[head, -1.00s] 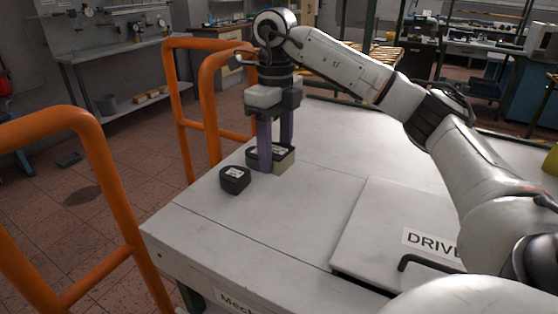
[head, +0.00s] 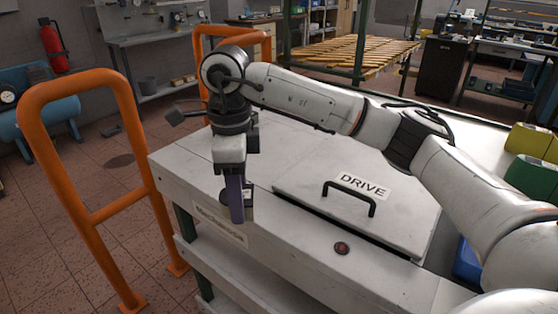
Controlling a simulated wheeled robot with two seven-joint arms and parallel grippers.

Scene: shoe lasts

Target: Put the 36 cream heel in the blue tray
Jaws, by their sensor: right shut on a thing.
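My right gripper (head: 237,205) points down near the table's front left edge, one finger facing the camera. It is shut on a small heel piece (head: 249,194), mostly hidden behind the finger. Dark parts and a pale patch of the piece show on either side; its number cannot be read. No other heel piece shows on the table top; the arm and gripper cover part of it. A blue thing (head: 467,262), perhaps the blue tray, shows at the lower right, largely hidden by my right arm. My left gripper is not in view.
The table (head: 182,155) bears a raised panel (head: 300,182) with a black handle (head: 350,196) and a DRIVE label. A round dark button (head: 342,248) is on the front. Yellow (head: 530,141) and green (head: 533,177) containers stand at the right. An orange rail (head: 75,85) stands left.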

